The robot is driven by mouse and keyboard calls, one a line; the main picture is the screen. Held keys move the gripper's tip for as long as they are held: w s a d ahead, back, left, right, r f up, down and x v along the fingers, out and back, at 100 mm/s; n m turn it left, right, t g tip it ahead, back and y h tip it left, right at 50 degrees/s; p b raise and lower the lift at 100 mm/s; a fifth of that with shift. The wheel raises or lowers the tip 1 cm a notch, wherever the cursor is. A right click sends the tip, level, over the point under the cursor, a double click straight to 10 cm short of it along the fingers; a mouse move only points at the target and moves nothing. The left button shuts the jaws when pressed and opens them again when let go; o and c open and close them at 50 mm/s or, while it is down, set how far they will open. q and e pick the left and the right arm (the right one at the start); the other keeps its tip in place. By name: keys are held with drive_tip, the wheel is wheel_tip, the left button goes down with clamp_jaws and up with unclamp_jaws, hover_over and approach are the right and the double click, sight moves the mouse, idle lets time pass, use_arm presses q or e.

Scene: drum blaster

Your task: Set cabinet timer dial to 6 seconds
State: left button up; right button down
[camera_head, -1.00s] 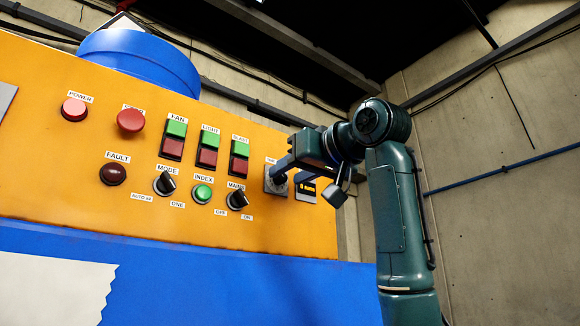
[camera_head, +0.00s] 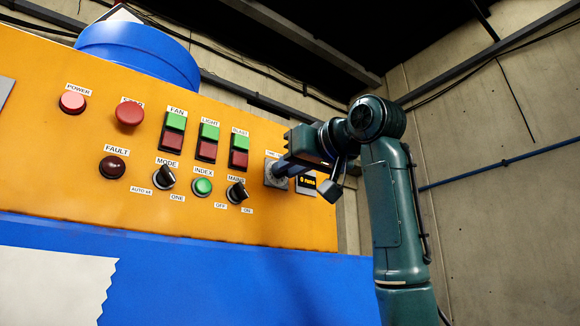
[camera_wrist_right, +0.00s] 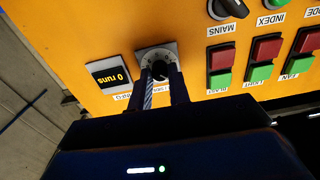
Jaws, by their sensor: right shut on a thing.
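The timer dial (camera_wrist_right: 157,68) is a round knob on a square grey plate (camera_wrist_right: 143,53) at the right end of the orange panel. In the head view the plate (camera_head: 271,181) is partly covered by my right gripper (camera_head: 284,170). In the right wrist view my right gripper (camera_wrist_right: 163,84) has its two fingers on either side of the dial, shut on it. The dial's pointer and most of its scale markings are hidden or too small to read. My left gripper is not in view.
The orange panel (camera_head: 60,200) carries several buttons and switches left of the dial, including the MAINS knob (camera_head: 237,191). A small display (camera_wrist_right: 110,76) beside the dial reads "0 runs". A bare concrete wall (camera_head: 500,230) stands to the right.

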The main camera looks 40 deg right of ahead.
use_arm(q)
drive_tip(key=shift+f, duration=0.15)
use_arm(e)
drive_tip(key=shift+m, duration=0.4)
use_arm(q)
drive_tip(key=b, duration=0.3)
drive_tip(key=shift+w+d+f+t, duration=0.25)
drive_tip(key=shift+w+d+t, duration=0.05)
use_arm(e)
drive_tip(key=m, duration=1.7)
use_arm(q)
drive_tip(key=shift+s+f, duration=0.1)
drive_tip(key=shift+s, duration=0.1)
use_arm(e)
drive_tip(key=c, duration=1.3)
unclamp_jaws()
